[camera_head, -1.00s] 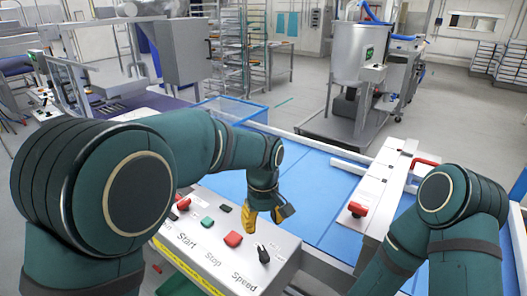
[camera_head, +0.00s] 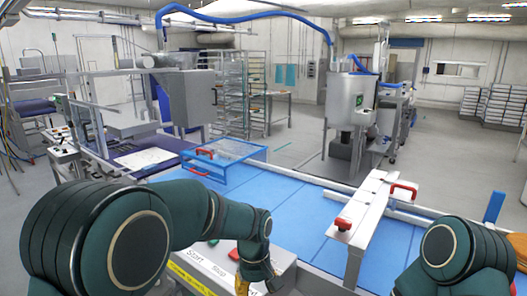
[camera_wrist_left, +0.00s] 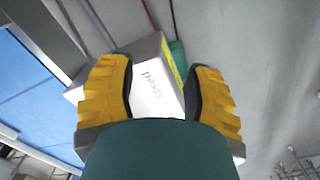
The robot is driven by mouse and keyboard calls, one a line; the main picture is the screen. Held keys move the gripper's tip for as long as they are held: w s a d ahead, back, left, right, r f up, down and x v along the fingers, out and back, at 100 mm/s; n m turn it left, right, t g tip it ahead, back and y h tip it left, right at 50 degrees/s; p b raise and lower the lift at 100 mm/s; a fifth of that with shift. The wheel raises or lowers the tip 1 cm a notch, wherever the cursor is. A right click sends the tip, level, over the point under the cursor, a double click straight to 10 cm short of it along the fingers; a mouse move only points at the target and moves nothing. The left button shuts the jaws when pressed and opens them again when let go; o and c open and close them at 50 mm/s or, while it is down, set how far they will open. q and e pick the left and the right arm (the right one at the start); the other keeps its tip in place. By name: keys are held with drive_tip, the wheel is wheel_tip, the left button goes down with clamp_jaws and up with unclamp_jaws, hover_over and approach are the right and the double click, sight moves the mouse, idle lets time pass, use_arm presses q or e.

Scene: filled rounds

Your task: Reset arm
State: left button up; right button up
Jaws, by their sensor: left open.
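My left gripper (camera_head: 258,284) is low in the head view, pointing down over the control panel (camera_head: 208,264) and hiding its right part. In the left wrist view, the yellow fingers of the left gripper (camera_wrist_left: 158,85) are spread apart. I cannot tell the distance between fingertips and panel. My right arm shows at the lower right of the head view, but its gripper is out of frame.
A blue conveyor belt (camera_head: 310,222) runs beyond the panel. A blue-framed clear guard (camera_head: 225,172) stands over it. A white crossbar with red handles (camera_head: 370,215) spans the belt at right.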

use_arm(q)
wheel_tip(320, 180, down, 8)
drive_tip(key=a, duration=0.3)
drive_tip(key=s+a+f+m+t+h, duration=0.1)
drive_tip(key=s+a+f, duration=0.1)
drive_tip(key=s+f, duration=0.6)
drive_tip(key=s+a+f+m+t+h, duration=0.1)
drive_tip(key=s+a+f+h, duration=0.1)
drive_tip(key=s+f, duration=0.6)
drive_tip(key=shift+a+f+m+h+b, duration=0.3)
drive_tip(key=shift+a+f+b, duration=0.15)
drive_tip(key=shift+a, duration=0.4)
